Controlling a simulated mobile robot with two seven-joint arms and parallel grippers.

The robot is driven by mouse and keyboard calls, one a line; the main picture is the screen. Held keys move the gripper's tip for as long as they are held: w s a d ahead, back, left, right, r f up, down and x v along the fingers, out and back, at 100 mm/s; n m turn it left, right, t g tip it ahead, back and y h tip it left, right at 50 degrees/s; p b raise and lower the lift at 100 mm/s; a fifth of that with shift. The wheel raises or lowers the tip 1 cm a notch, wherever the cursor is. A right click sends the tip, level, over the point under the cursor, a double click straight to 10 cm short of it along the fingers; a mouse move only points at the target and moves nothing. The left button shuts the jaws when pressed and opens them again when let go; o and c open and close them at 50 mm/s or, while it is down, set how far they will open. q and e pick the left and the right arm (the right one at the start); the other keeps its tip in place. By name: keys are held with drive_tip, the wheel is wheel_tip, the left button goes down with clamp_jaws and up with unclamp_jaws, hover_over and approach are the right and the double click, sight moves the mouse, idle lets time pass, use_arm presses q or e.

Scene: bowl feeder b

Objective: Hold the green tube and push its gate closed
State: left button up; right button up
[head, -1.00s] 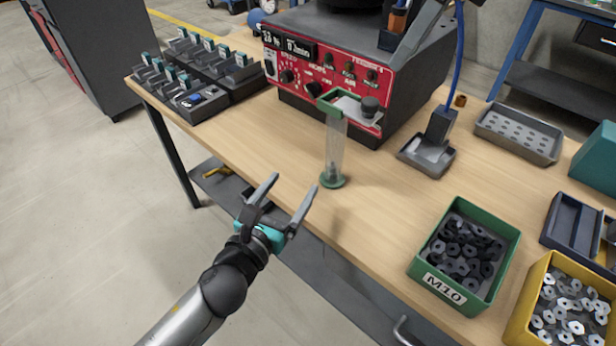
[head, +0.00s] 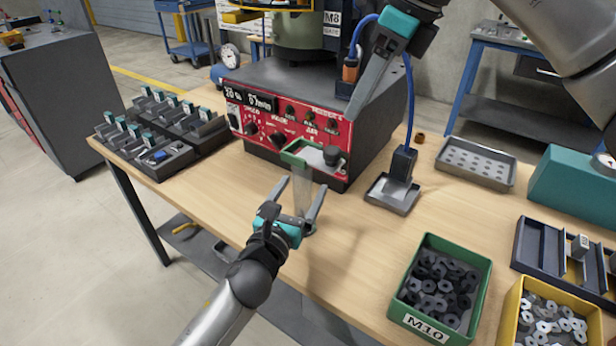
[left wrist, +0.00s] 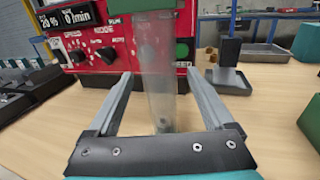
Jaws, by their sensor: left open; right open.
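The green tube is a clear upright tube (head: 303,198) with a green collar (head: 292,151) at its top; its foot is mostly hidden by my left gripper. A grey gate plate with a dark knob (head: 332,155) sits at the collar's right. My left gripper (head: 302,184) is open, its fingers on either side of the tube. In the left wrist view, the tube (left wrist: 161,75) stands between the spread fingers (left wrist: 158,78), with visible gaps. My right gripper (head: 358,108) is open above and to the right of the knob, seen nearly edge-on.
The red-fronted feeder control box (head: 283,125) stands just behind the tube. A small grey tray with a black block (head: 392,195) is to the right. A green M10 bin (head: 440,288) and a yellow bin (head: 562,318) are at the front right. Bare table lies between.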

use_arm(q)
drive_tip(key=shift+x, duration=2.3)
clamp_jaws()
